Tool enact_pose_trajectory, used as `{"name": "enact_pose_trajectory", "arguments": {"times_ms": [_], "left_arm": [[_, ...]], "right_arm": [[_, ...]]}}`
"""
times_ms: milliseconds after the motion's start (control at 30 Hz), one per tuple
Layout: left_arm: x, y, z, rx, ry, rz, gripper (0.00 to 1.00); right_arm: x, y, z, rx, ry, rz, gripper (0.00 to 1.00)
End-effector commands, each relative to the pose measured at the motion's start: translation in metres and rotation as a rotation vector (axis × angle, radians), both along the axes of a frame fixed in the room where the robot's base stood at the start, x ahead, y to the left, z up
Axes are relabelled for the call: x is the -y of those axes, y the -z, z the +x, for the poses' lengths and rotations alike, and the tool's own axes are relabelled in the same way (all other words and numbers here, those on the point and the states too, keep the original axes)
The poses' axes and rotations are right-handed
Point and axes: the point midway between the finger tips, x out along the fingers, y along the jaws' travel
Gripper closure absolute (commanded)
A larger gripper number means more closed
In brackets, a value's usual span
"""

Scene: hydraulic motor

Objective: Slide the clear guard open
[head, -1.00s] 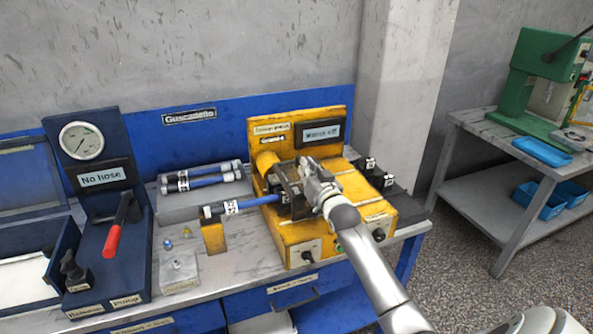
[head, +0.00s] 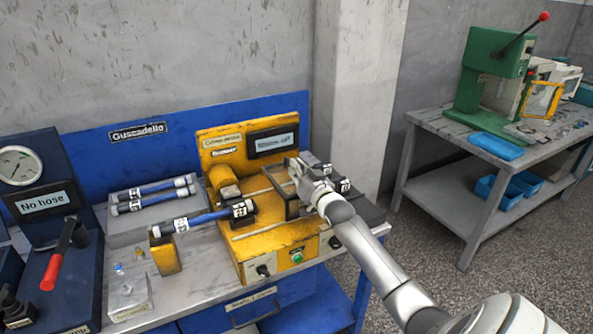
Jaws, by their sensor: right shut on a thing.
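The yellow machine (head: 270,236) stands at the right end of the bench. Its clear guard (head: 284,187), a see-through box with dark edges, sits on rails at the right part of the machine's bed. My right gripper (head: 305,178) is shut on the guard at its right side; my gripper hides part of it. The left part of the bed is uncovered. A blue hose (head: 206,217) with a dark fitting lies there, its left end on a small yellow stand (head: 165,252). My left gripper is not in view.
A grey block (head: 127,234) with two more blue hoses lies behind the stand. A gauge panel with a red-handled lever (head: 61,252) is at the left. Small dark fittings (head: 341,184) stand right of the machine, near my gripper. A separate table with a green press (head: 494,72) is farther right.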

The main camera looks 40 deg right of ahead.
Motion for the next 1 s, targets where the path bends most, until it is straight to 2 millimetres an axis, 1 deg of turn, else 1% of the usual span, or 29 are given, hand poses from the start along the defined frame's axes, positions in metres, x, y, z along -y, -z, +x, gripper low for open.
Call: {"name": "enact_pose_trajectory", "arguments": {"times_ms": [33,100,167,267,367,467,500,800,1000], "left_arm": [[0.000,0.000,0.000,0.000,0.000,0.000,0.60],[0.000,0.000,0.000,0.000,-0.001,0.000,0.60],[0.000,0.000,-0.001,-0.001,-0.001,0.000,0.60],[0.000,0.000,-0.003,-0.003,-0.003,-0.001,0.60],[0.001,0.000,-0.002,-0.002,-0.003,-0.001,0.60],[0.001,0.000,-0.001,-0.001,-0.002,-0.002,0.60],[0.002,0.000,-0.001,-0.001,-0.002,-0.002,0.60],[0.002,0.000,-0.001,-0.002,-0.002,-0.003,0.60],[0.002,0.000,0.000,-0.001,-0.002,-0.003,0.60]], "right_arm": [[0.000,0.002,0.000,-0.004,0.000,0.000,0.91],[0.000,0.002,0.000,-0.004,0.000,0.000,0.82],[0.000,0.002,0.000,-0.004,0.000,0.000,0.76],[-0.001,0.002,-0.002,-0.004,0.000,0.001,0.75],[-0.002,0.003,-0.007,-0.005,-0.001,0.001,0.75],[-0.006,0.005,-0.019,-0.008,-0.002,0.002,0.74],[-0.007,0.006,-0.025,-0.009,-0.001,0.001,0.68],[-0.019,0.005,-0.076,-0.010,0.000,0.003,0.68],[-0.025,0.003,-0.103,-0.005,0.000,0.002,0.68]]}}
